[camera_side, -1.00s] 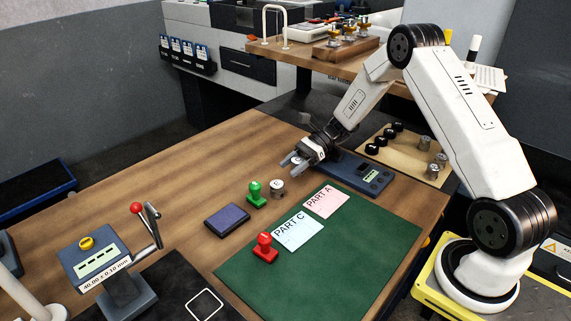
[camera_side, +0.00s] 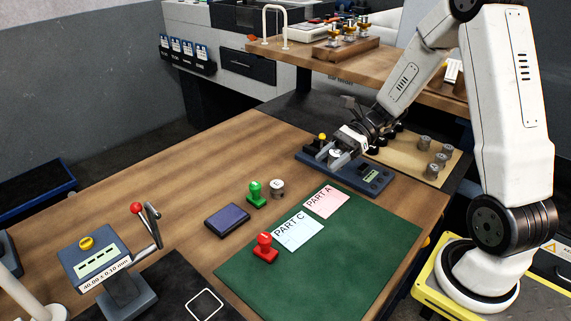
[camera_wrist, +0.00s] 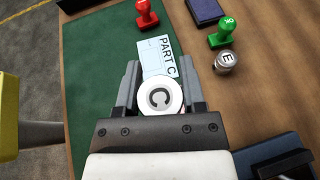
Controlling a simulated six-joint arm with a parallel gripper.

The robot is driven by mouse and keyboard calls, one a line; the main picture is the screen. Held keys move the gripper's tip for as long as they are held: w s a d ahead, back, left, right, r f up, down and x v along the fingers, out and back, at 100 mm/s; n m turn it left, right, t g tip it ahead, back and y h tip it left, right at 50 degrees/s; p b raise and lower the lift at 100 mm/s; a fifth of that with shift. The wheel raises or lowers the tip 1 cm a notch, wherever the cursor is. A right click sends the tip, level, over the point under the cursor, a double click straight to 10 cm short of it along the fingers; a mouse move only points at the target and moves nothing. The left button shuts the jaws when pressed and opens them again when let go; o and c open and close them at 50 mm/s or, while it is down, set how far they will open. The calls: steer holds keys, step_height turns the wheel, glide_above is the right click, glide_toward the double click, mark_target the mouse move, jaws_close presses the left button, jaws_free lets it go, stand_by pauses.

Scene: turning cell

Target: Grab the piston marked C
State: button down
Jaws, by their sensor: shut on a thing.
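The piston marked C (camera_wrist: 158,97) shows its pale round top with the letter C in the wrist view. My gripper (camera_wrist: 160,76) is shut on it, with one finger on each side. In the side view my gripper (camera_side: 330,157) is over the blue-grey gauge (camera_side: 345,177), with the piston's pale top (camera_side: 336,154) between the fingers. The fingers hide its lower part, so I cannot tell whether it touches the gauge.
A piston marked E (camera_wrist: 226,62) stands beside the green stamp (camera_side: 256,194). PART C (camera_side: 292,232) and PART A (camera_side: 326,202) cards lie on the green mat (camera_side: 350,255), near a red stamp (camera_side: 265,248). Several pistons stand on the tan board (camera_side: 400,160). A lever device (camera_side: 105,265) is front left.

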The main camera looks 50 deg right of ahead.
steer(key=shift+s+a+r, duration=0.1)
steer(key=shift+s+r, duration=0.2)
steer(key=shift+s, duration=0.35)
